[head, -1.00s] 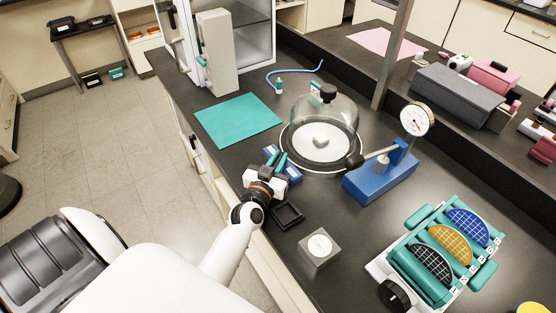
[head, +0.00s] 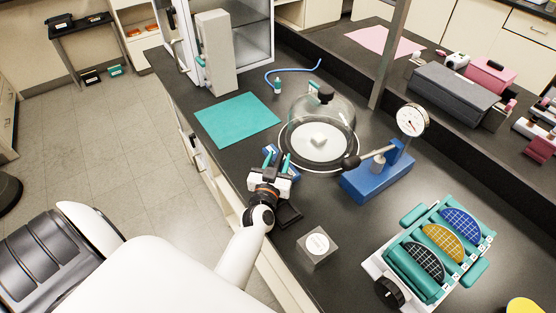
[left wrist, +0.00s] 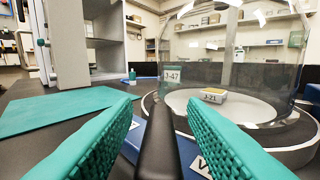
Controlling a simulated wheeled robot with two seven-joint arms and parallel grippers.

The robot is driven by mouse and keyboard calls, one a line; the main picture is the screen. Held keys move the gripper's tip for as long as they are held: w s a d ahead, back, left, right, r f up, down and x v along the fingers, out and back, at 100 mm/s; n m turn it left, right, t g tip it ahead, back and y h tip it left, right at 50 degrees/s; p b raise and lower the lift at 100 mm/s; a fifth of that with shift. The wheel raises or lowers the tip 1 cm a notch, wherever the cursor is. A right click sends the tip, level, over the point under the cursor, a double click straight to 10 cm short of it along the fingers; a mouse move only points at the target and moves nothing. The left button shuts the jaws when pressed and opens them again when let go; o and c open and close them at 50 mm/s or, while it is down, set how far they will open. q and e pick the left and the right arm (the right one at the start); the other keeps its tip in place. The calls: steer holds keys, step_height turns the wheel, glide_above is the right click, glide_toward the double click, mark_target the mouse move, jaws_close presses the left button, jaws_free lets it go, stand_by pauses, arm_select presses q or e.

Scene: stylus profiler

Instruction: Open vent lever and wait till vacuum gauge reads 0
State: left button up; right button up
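The vent block is a small blue block (head: 268,149) at the bench's front edge. It is mostly hidden behind my left gripper (head: 277,157). In the left wrist view, a dark handle (left wrist: 158,140), apparently the vent lever, lies between my teal fingers (left wrist: 160,103), with a gap visible on each side. A partly hidden label starting with V is on the blue block behind it. The left gripper is open around the handle. The vacuum gauge (head: 412,119) is a round white dial on a blue stand; its reading is too small to tell. My right gripper is not in view.
A glass bell jar (head: 325,110) covers a small pale block on a round plate behind the gripper. A teal mat (head: 238,120) lies to the left.

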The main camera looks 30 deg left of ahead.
arm_select(q)
steer(key=shift+s, duration=0.1)
steer(key=p+v, duration=0.3)
steer(key=v, duration=0.8)
steer(key=shift+s+d, duration=0.2)
steer(key=shift+s, duration=0.2)
